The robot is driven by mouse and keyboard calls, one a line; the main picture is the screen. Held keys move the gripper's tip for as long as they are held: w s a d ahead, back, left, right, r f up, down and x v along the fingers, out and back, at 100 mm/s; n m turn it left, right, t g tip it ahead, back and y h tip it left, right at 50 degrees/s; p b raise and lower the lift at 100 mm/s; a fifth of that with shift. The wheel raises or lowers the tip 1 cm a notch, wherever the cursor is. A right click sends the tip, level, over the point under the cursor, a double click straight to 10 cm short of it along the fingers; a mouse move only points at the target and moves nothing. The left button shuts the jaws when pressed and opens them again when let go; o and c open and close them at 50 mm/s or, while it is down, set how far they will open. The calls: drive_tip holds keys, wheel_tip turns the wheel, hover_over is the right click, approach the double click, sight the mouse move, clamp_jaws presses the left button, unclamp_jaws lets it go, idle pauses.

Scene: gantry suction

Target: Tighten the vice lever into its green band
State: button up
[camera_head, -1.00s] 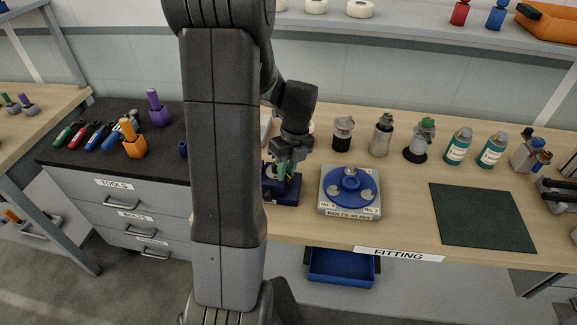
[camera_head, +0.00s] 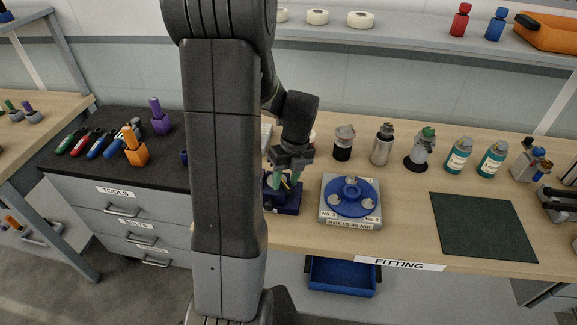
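My gripper (camera_head: 286,183) points down at a small dark blue fixture (camera_head: 288,206) on the bench, just right of my arm column. Its two greenish fingertips stand apart, with a gap between them. A small yellow part and a pale part of the fixture show at the gap, too small to make out. This fixture may be the vice. I cannot make out its lever or a green band, and my arm and fingers hide part of it. I cannot tell whether the fingers touch it.
A blue round plate on a grey bolt stand (camera_head: 350,222) is close right of the fixture. Several bottles (camera_head: 382,145) line the back. A dark green mat (camera_head: 483,226) lies clear at right. A blue bin (camera_head: 342,276) hangs below the bench edge. Tools lie on the dark cabinet (camera_head: 75,165).

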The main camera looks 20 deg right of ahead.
wheel_tip(320, 180, up, 13)
drive_tip(key=d, duration=0.2)
drive_tip(key=shift+d+b, duration=0.3)
drive_tip(key=shift+b, duration=0.1)
drive_tip(key=shift+w+r, duration=0.1)
drive_tip(key=shift+w, duration=0.05)
drive_tip(key=a+f+b, duration=0.1)
drive_tip(key=f+b, duration=0.1)
drive_tip(key=f, duration=0.2)
drive_tip(key=f+b, duration=0.1)
drive_tip(key=f, duration=0.4)
drive_tip(key=a+f+b, duration=0.1)
drive_tip(key=f+b, duration=0.1)
drive_tip(key=f, duration=0.2)
drive_tip(key=shift+s+a+f+b, duration=0.2)
drive_tip(key=shift+a+f+b, duration=0.1)
drive_tip(key=shift+a+b, duration=0.05)
clamp_jaws()
